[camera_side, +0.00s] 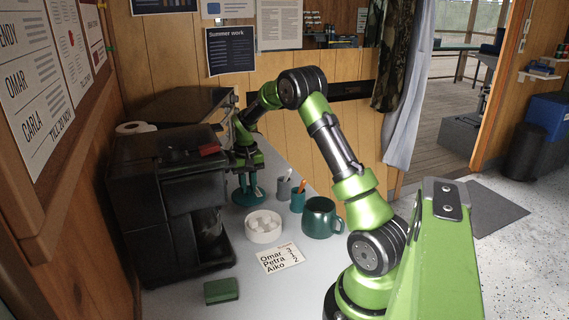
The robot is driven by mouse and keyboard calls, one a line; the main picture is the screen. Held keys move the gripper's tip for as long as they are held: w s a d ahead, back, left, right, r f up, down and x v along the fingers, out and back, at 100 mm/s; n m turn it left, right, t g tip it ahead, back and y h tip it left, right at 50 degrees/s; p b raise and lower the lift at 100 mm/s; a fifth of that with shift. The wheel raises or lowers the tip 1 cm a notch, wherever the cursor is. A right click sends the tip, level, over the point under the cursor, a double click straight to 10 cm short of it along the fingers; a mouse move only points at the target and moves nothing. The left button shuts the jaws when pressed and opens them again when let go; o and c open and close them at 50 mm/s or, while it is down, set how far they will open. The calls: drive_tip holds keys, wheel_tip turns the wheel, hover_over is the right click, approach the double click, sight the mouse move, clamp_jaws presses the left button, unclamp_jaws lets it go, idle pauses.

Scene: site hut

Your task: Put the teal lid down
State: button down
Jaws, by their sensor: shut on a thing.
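The teal lid (247,196) is at the far part of the counter, beside the coffee machine. My gripper (246,180) is above it, pointing down, with its fingers shut on the lid. The lid appears close to the counter surface; I cannot tell whether it touches it. A teal mug (320,218) stands on the counter nearer my base, to the right of the lid.
The black coffee machine (170,195) stands close on the left. A white bowl with white pieces (263,227), a grey cup (283,190) and a teal cup (298,200) stand nearby. A name card (281,258) and green sponge (221,291) lie in front.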

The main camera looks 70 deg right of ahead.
sight(248, 188)
drive_tip(key=shift+f, duration=1.6)
drive_tip(key=shift+f, duration=0.1)
drive_tip(key=c, duration=1)
unclamp_jaws()
wheel_tip(248, 188, up, 12)
drive_tip(key=shift+r, duration=0.25)
